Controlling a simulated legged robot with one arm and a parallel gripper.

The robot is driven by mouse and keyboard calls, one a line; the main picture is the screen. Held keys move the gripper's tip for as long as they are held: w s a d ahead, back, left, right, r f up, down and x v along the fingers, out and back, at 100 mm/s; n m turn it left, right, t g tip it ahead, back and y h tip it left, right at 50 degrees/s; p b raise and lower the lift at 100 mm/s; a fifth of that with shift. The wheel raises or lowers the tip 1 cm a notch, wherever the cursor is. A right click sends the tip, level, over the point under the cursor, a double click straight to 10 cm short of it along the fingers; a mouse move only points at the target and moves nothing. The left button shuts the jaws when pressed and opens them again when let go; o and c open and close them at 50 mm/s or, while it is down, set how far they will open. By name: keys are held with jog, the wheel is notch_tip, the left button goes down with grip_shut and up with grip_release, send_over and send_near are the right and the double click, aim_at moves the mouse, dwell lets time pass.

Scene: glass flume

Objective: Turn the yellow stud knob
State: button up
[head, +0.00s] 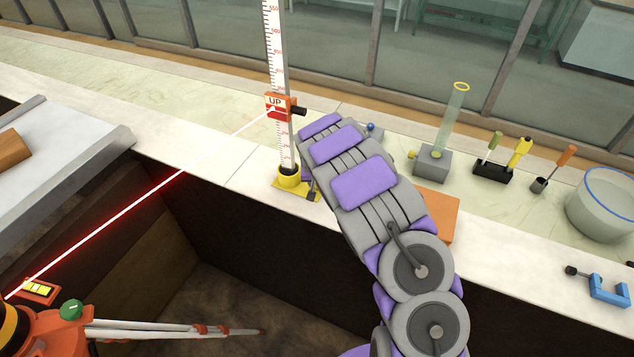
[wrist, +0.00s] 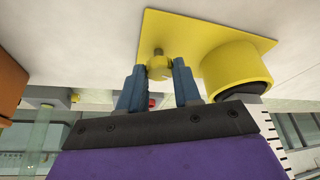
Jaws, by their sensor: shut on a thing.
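The yellow stud knob (wrist: 160,68) stands on a thin stud at the yellow base plate (wrist: 215,28) in the wrist view. My gripper (wrist: 159,80) has its two blue-grey fingers on either side of the knob, closed on it. The yellow socket (wrist: 236,70) of the measuring staff is beside it on the same plate. In the head view the staff (head: 273,50) stands upright in its yellow socket (head: 289,177) on the ledge. My purple and grey arm reaches to the plate there and hides the knob.
An orange "UP" target (head: 278,107) is on the staff, with a red beam meeting it. A glass tube on a grey block (head: 433,163), a tool rack (head: 492,172) and a blue clamp (head: 608,290) stand to the right. An open pit (head: 215,300) lies before the ledge.

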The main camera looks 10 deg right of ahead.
dwell(0.4)
jog(key=o, duration=1.1)
jog(key=shift+c, duration=0.2)
jog(key=v, duration=1.7)
jog(key=shift+p, duration=0.3)
jog(key=shift+a+r, duration=0.1)
